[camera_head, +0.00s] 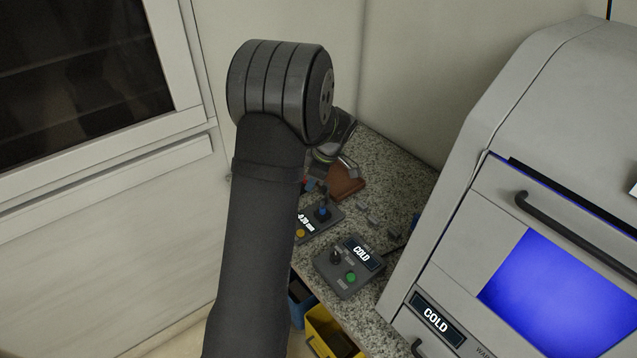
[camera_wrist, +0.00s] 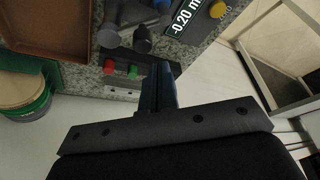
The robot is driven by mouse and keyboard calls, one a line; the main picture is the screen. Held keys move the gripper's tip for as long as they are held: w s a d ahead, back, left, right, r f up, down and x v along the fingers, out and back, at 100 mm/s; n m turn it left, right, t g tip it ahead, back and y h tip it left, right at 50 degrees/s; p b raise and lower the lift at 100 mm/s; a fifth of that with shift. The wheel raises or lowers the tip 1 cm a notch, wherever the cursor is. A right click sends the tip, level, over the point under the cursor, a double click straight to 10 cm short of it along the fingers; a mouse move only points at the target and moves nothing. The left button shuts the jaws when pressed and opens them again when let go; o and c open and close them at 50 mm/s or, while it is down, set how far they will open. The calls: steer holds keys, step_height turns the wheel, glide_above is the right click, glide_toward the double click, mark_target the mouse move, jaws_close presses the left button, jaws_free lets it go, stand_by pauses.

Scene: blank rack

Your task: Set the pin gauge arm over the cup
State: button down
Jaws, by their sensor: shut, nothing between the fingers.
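The pin gauge (camera_head: 328,224) is a dark box on the granite counter with a "-0.20 mm" display, a yellow button and a blue-topped post. In the wrist view the gauge (camera_wrist: 190,22) lies at the top, its display lit. A dark cylindrical part (camera_wrist: 142,40) and a grey round part (camera_wrist: 108,36) show beside it. I cannot tell which of these is the arm and which the cup. My gripper's dark blue fingers (camera_wrist: 157,88) are shut and empty, below these parts in the wrist view and apart from the display.
A control box (camera_head: 350,267) with a green button and "COLD" display stands in front. A large grey oven (camera_head: 450,210) bounds the right. A brown tray (camera_wrist: 48,50) and a box with red and green buttons (camera_wrist: 120,78) are near. A yellow bin (camera_head: 322,335) is below the counter.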

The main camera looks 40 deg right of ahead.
steer(key=w+a+v, duration=0.1)
steer(key=v, duration=0.8)
steer(key=shift+w+r, duration=0.15)
steer(key=shift+r, duration=0.4)
steer(key=shift+f, duration=0.15)
steer(key=x, duration=0.8)
steer(key=w+d+r+m+h, duration=0.1)
steer(key=w+d+m+h, duration=0.3)
steer(key=m, duration=1)
steer(key=shift+w+d+h, duration=0.3)
steer(key=shift+w+d, duration=0.3)
steer(key=shift+w, duration=0.05)
